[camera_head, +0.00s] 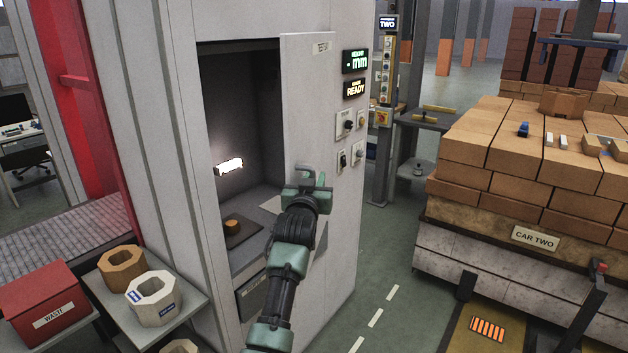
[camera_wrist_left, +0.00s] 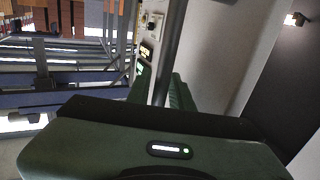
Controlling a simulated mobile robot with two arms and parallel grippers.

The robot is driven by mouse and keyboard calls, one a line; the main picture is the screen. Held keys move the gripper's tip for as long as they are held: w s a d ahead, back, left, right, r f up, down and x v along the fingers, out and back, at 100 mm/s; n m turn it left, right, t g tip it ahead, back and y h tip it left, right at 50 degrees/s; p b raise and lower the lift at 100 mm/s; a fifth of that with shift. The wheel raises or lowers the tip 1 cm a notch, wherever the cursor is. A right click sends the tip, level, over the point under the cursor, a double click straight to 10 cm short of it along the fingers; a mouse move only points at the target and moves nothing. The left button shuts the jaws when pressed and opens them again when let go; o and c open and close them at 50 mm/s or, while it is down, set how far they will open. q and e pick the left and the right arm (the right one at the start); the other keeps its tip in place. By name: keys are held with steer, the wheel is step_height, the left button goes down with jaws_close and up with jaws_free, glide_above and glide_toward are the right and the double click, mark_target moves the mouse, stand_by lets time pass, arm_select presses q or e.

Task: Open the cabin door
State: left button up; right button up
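The cabin is a tall pale cabinet (camera_head: 335,20) with a dark opening (camera_head: 240,110). Its pale door (camera_head: 307,110) stands at the right of the opening, leaving the left part of the inside uncovered. Inside, a lit lamp (camera_head: 229,166) and a small brown piece (camera_head: 232,226) on a dark block show. My left gripper (camera_head: 308,180) is at the door's lower middle, over its face. In the left wrist view, a green finger (camera_wrist_left: 182,95) is beside a grey upright bar (camera_wrist_left: 168,50). Whether the fingers close on it is unclear. My right gripper is out of view.
Lit displays (camera_head: 355,75) and switches are right of the door. A shelf with octagonal rings (camera_head: 153,297) and a red waste box (camera_head: 40,303) stand at the left. A brick-laden car (camera_head: 490,270) is at the right, with open floor (camera_head: 385,275) between.

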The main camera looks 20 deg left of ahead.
arm_select(q)
steer(key=s+d+b, duration=0.1)
steer(key=s+b, duration=0.1)
steer(key=s, duration=0.5)
steer(key=shift+s, duration=0.35)
